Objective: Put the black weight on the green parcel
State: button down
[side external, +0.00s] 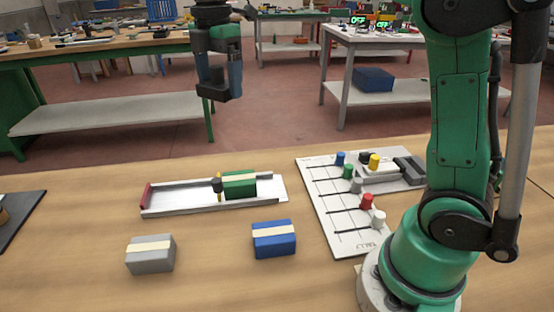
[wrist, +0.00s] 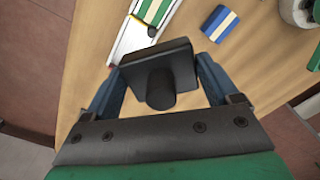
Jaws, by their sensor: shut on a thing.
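The black weight (wrist: 160,78) is a dark block with a round knob, held between the two fingers of my gripper (wrist: 158,88). In the side external view my gripper (side external: 219,88) hangs high above the table, with the dark weight low between its fingers. The green parcel (side external: 239,189) has a pale strip and lies in a white channel (side external: 168,196) on the table, well below my gripper. In the wrist view the green parcel (wrist: 155,10) shows only partly at the top edge, beyond the weight.
A blue parcel (side external: 274,243) and a grey parcel (side external: 151,258) lie on the near table. A small dark and yellow piece (side external: 217,185) stands against the green parcel's left end. A white board (side external: 335,217) with several coloured knobs lies to the right. The air around my gripper is clear.

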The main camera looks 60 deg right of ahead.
aim_at(240, 177)
jog(key=shift+m, duration=0.5)
jog(key=d+f, duration=0.1)
jog(key=f, duration=0.5)
jog(key=d+f, duration=0.1)
jog(key=f, duration=0.6)
jog(key=d+f, duration=0.1)
jog(key=f, duration=0.5)
jog(key=shift+w+f, duration=0.15)
jog(key=shift+w, duration=0.15)
jog(key=shift+f, duration=0.1)
grip_release()
